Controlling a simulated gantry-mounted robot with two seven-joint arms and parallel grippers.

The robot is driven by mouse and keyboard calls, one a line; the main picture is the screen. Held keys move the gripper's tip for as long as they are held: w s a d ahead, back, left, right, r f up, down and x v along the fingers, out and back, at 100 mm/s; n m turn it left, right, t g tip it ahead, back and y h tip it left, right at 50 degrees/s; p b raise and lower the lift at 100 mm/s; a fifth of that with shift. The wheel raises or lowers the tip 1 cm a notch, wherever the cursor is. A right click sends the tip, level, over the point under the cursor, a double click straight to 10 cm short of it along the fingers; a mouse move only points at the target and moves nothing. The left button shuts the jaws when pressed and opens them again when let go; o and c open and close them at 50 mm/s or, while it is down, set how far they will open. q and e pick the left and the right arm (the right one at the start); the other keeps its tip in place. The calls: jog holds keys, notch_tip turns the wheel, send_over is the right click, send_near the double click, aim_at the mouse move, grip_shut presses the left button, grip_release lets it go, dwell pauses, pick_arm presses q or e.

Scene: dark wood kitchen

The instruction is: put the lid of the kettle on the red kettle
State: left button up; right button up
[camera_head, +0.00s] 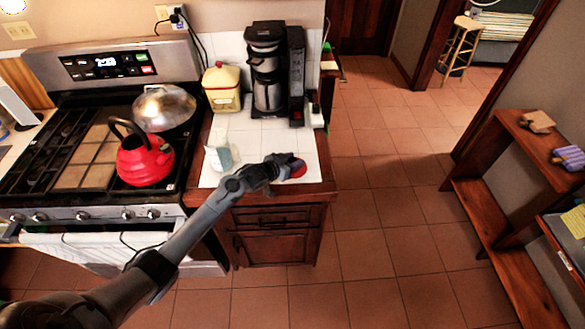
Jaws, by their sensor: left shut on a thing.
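The red kettle (145,163) with a black arched handle stands upright on the right front part of the stove. My left gripper (291,168) is over the right front corner of the white tiled counter. It is shut on a small red thing, the kettle lid (299,172), which shows only partly below and beside the fingers. The gripper hides the rest of the lid, and I cannot tell whether the lid still touches the tiles. The top of the kettle is partly hidden by its handle. My right gripper is not in view.
A silver domed pan (164,108) stands behind the kettle. A white and pale-blue item (220,152) stands on the counter (255,142) between kettle and gripper. A cream canister (222,90) and a black coffee maker (273,75) stand behind. The tiled floor is clear.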

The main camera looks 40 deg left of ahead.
pick_arm(q)
notch_tip(320, 180, down, 2)
jog(key=shift+a+f, duration=0.1)
jog(key=shift+f, duration=0.75)
jog(key=shift+f, duration=0.15)
jog(key=o, duration=1.1)
jog(key=shift+f, duration=0.1)
